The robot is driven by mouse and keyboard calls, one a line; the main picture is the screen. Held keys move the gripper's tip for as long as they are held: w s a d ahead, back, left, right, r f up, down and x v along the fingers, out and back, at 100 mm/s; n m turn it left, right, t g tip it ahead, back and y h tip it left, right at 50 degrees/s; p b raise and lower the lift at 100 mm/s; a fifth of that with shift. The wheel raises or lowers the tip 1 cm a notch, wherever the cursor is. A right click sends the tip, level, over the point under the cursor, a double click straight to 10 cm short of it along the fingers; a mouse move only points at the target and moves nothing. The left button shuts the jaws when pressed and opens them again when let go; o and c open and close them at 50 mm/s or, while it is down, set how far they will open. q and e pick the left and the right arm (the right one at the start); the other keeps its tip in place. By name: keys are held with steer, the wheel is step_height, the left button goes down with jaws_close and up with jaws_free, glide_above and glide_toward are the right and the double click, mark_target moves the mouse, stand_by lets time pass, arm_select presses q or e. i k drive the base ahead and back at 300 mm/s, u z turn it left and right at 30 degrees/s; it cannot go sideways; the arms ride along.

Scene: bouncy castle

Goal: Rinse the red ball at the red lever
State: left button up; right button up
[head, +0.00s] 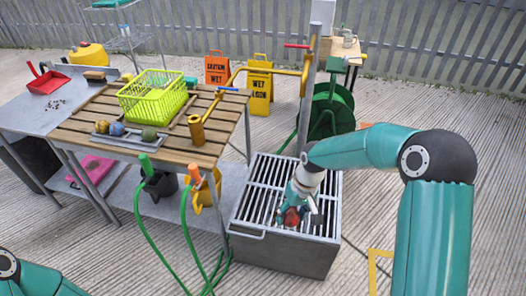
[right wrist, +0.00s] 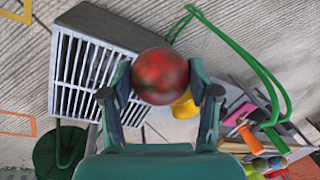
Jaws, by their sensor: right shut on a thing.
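The red ball (head: 291,216) is between the fingers of my right gripper (head: 296,213), low over the slatted grate of a grey basin (head: 249,197). In the right wrist view the dull, mottled red ball (right wrist: 160,75) sits between the two fingers, which press on its sides. The red lever (head: 297,45) is high on a grey upright post (head: 307,95), above and behind the ball. A brass pipe (head: 270,71) runs left from the post. My left gripper is out of the head view; only a piece of that arm shows at bottom left.
A wooden slatted table (head: 75,128) holds a yellow-green basket (head: 152,95) and a tray with several balls (head: 118,137). A blue lever (head: 228,89) is on the pipe. Green hoses (head: 145,215) hang at the table front. Wet-floor signs (head: 260,85) and a green reel (head: 328,110) stand behind.

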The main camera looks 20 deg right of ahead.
mark_target(298, 46)
steer(key=z, duration=0.1)
steer(key=i, duration=1)
steer(key=u, duration=0.1)
